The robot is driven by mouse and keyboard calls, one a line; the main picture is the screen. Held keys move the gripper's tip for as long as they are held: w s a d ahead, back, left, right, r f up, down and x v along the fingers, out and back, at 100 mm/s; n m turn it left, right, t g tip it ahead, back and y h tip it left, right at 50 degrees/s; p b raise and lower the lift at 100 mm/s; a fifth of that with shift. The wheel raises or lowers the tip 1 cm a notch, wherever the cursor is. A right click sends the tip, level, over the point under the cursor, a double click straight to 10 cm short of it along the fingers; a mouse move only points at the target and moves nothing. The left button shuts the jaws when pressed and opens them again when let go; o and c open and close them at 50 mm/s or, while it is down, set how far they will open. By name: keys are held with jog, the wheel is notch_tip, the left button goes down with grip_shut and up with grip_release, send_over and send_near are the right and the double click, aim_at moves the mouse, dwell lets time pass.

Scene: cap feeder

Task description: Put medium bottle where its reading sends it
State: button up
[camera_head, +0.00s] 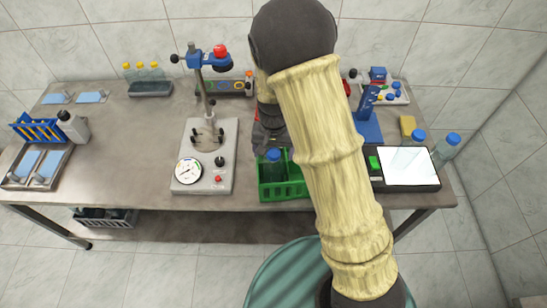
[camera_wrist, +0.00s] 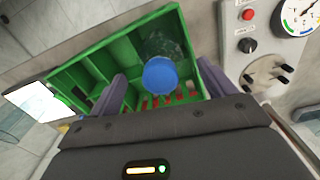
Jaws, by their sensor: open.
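A clear bottle with a blue cap (camera_wrist: 161,76) stands in a compartment of the green crate (camera_wrist: 77,79) in the wrist view. In the head view the same bottle (camera_head: 273,157) shows in the left part of the crate (camera_head: 283,191). My gripper (camera_wrist: 163,80) is open over the crate, with a finger on either side of the cap; I cannot tell whether they touch it. My arm hides much of the gripper in the head view. Two more blue-capped bottles (camera_head: 416,138) (camera_head: 447,147) stand at the right; which is medium is unclear.
A gauge stand (camera_head: 205,165) with a dial is left of the crate. A device with a lit white panel (camera_head: 407,165) is at the right, with a blue stand (camera_head: 368,118) behind it. Racks and trays (camera_head: 38,165) fill the left end. Some bare table lies between.

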notch_tip(320, 180, up, 8)
jog(key=shift+b, duration=0.5)
jog(key=shift+d, duration=0.1)
jog(key=s+d+r+n+t, duration=0.1)
jog(key=s+d+r+t, duration=0.1)
jog(key=s+d, duration=1)
jog(key=shift+s+d+r+n+t, duration=0.25)
jog(key=shift+d+r+n+t, duration=0.05)
jog(key=shift+d+r, duration=0.45)
